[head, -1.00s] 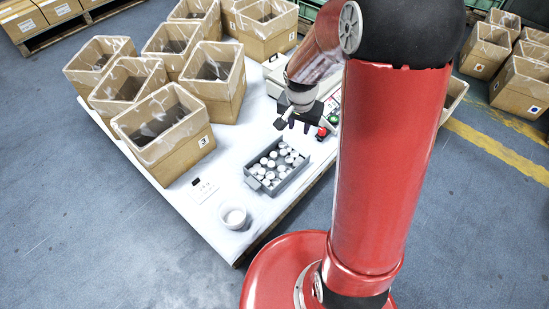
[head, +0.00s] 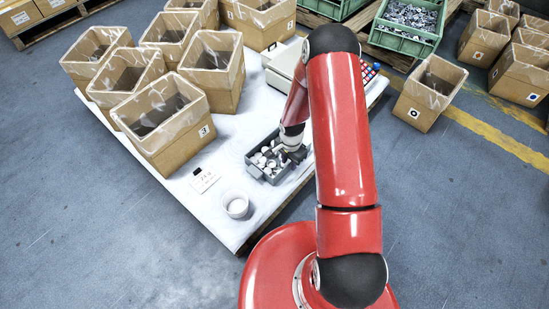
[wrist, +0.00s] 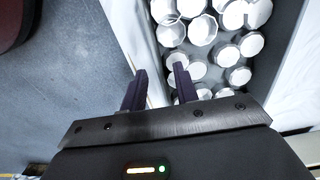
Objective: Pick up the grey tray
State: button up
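The grey tray (head: 291,171) lies on the white tabletop and holds several white round parts (head: 264,160). In the wrist view the tray (wrist: 291,45) fills the upper right, with the white parts (wrist: 203,30) inside. My gripper (head: 299,155) is low at the tray's right side in the head view, and my arm hides part of the tray there. In the wrist view my gripper (wrist: 160,75) has its two fingers apart, near the tray's left side wall. I cannot tell whether the fingers touch the wall.
A white round bowl (head: 236,205) and a small label card (head: 204,181) stand left of the tray. Several cardboard boxes (head: 165,125) crowd the table's left and back. A pale box-shaped device (head: 285,68) stands behind the tray. The table's front edge is close.

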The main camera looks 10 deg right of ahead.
notch_tip(320, 180, down, 2)
jog(key=shift+f, duration=0.2)
grip_shut()
jog(key=shift+r, duration=0.1)
dwell(1.3)
